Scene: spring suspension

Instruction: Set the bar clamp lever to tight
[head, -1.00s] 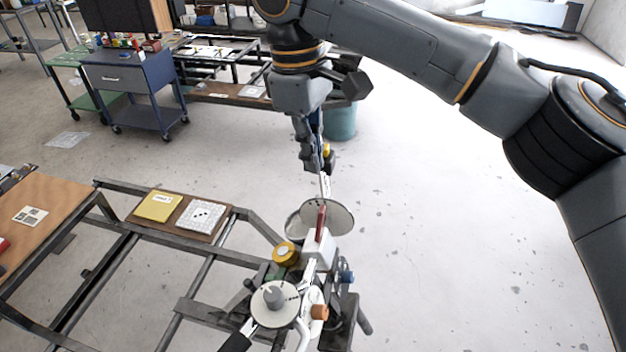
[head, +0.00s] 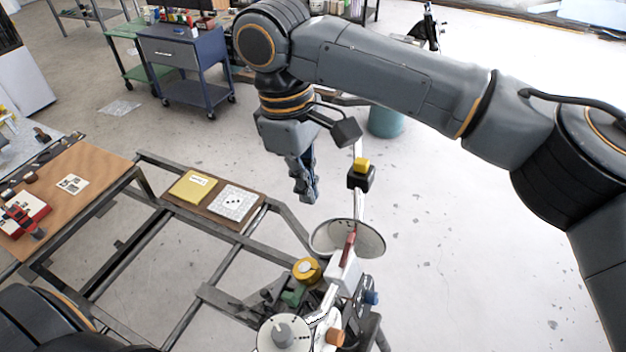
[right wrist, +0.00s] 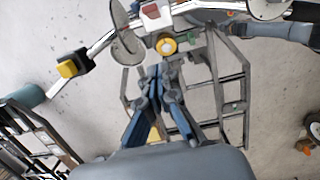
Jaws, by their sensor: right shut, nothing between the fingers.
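A pale bar (head: 359,205) carries a black block with a yellow top (head: 361,165) at its upper end. A red lever-like piece (head: 349,246) stands over a white block (head: 343,272) lower down, by a round metal disc (head: 372,240). I cannot tell which part is the bar clamp lever. My right gripper (head: 308,196) is shut and empty, left of the bar and above the disc, apart from both. In the right wrist view, the shut fingertips (right wrist: 157,72) point toward a yellow round knob (right wrist: 166,46). The block with yellow top (right wrist: 70,67) is to their left. My left gripper is out of view.
A dial (head: 284,333) and orange knob (head: 335,337) sit at the front of the fixture. A metal frame (head: 208,278) holds a board with a yellow pad (head: 193,186) and white card (head: 236,202). A wooden table (head: 95,190) is left. Right floor is clear.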

